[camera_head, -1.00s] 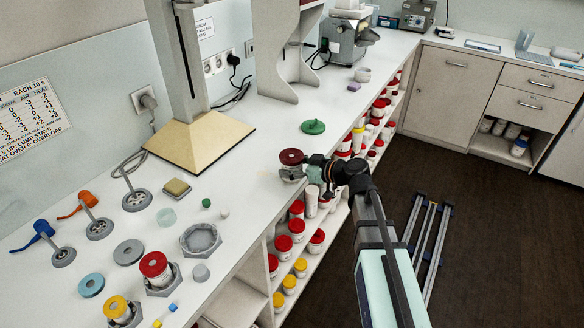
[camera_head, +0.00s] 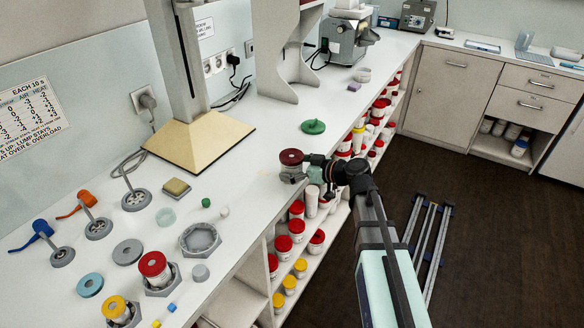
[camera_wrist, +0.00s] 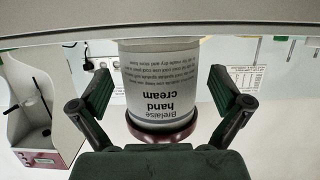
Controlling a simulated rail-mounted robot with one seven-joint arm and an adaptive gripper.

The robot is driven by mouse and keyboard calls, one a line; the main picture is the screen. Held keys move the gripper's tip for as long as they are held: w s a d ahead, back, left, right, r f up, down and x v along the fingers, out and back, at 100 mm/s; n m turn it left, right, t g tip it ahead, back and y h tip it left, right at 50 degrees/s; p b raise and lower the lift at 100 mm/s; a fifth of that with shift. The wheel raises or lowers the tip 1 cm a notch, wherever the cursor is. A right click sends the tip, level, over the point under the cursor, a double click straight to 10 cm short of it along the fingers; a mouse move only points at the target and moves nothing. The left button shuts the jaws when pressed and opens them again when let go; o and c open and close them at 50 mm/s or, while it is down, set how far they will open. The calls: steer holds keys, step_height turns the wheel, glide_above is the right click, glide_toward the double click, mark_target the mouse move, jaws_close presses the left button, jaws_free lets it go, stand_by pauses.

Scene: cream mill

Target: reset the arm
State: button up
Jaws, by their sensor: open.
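My gripper (camera_wrist: 163,95) is open in the wrist view, with its two dark green fingers apart on either side of a grey jar (camera_wrist: 165,85). The jar is labelled "Brelaise hand cream" and appears upside down in this view. A gap shows between each finger and the jar wall. In the head view the jar with its dark red lid (camera_head: 291,157) stands near the bench's front edge, and my gripper (camera_head: 305,168) reaches it from the right. The fingertips are partly hidden there.
The white bench (camera_head: 260,205) holds a green lid (camera_head: 313,127), a hexagonal holder (camera_head: 200,240), a red-lidded jar (camera_head: 153,266) and a yellow-topped jar (camera_head: 117,310). Shelves of several jars (camera_head: 297,228) lie below the front edge. A beige pyramid base (camera_head: 200,138) stands behind.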

steer(key=shift+b+v, duration=1.15)
steer(key=shift+v, duration=2.7)
steer(key=shift+s, duration=0.1)
steer(key=s+d+f+m+g+h, duration=0.25)
steer(key=s+f+m, duration=0.2)
steer(key=f, duration=0.75)
steer(key=s+d+f+m+g+h, duration=0.25)
steer(key=s+f, duration=0.35)
steer(key=f, duration=0.5)
steer(key=s+d+f+m+g+h, duration=0.1)
steer(key=s+d+f+m+h, duration=0.3)
steer(key=f, duration=0.8)
steer(key=s+d+f+g+h, duration=0.1)
steer(key=s+f+g, duration=0.1)
steer(key=s+f, duration=0.4)
steer(key=s+d+f+m+g+h, duration=0.1)
steer(key=s+f, duration=0.5)
steer(key=s, duration=0.9)
steer(key=s+d+f+g+h, duration=0.1)
steer(key=s+d+f+g, duration=0.2)
steer(key=s, duration=0.8)
step_height(320, 180, down, 3)
steer(key=shift+s+r+g+h, duration=0.15)
steer(key=shift+g+h, duration=0.25)
steer(key=shift+g, duration=0.4)
